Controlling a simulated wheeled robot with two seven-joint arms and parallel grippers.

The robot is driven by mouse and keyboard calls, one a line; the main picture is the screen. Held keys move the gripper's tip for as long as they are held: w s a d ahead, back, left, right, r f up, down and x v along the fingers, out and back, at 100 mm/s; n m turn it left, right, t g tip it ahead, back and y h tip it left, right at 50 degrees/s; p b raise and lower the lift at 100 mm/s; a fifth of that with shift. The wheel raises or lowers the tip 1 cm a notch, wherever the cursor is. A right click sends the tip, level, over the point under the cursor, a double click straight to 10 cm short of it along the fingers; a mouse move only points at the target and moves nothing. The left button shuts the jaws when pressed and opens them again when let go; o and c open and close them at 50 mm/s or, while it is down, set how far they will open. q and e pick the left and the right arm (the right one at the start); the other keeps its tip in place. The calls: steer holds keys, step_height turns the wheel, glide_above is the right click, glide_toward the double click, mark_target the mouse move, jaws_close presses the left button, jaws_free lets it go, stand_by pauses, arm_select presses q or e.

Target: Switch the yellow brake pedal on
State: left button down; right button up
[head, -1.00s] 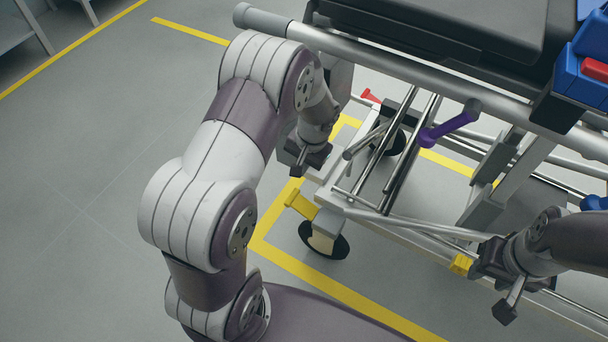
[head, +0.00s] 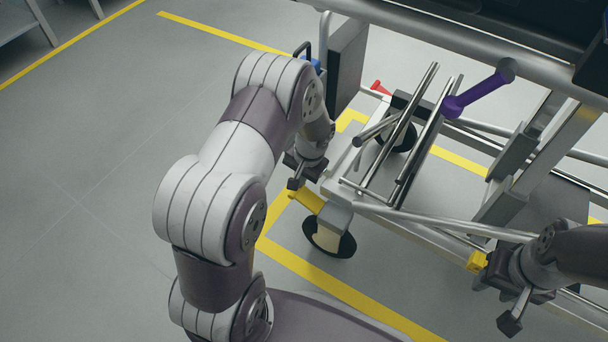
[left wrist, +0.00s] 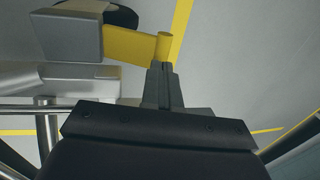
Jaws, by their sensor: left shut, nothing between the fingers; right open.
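The yellow brake pedal (head: 308,200) sticks out to the left from the grey corner housing above the near-left caster (head: 329,238). In the left wrist view the pedal (left wrist: 137,46) is a flat yellow arm with a rounded end. My left gripper (head: 294,184) is shut and empty, with its fingertips at the pedal's outer end. In the left wrist view the shut fingers (left wrist: 160,66) overlap the rounded end; I cannot tell whether they touch it. My right gripper (head: 495,292) is open beside a small yellow part (head: 477,261) on the cart's near rail.
A purple lever (head: 480,93) and a red pedal (head: 380,88) are on the cart farther back. Metal tubes (head: 400,130) cross the lower frame. A thick grey rail (head: 440,38) runs above. The floor (head: 90,190) left of my left arm is clear.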

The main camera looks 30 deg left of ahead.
arm_select(q)
step_height(320, 180, down, 2)
steer(key=shift+a+f+b, duration=0.1)
steer(key=shift+a+b, duration=0.05)
steer(key=shift+b, duration=0.3)
arm_select(e)
steer(key=shift+f, duration=0.85)
arm_select(q)
steer(key=shift+a, duration=0.15)
arm_select(e)
steer(key=shift+r, duration=0.15)
arm_select(q)
steer(key=shift+a+f+p, duration=0.2)
steer(key=shift+a+p, duration=0.1)
steer(key=shift+p, duration=0.1)
steer(key=shift+w+a+f+p, duration=0.1)
steer(key=shift+a+f, duration=0.35)
steer(key=shift+f, duration=0.45)
steer(key=shift+a+f+p, duration=0.15)
steer(key=shift+a+f, duration=0.3)
steer(key=shift+f, duration=0.4)
steer(key=shift+w+a+f+p, duration=0.1)
steer(key=shift+a+f, duration=0.35)
steer(key=shift+f, duration=0.45)
arm_select(e)
steer(key=shift+r, duration=0.55)
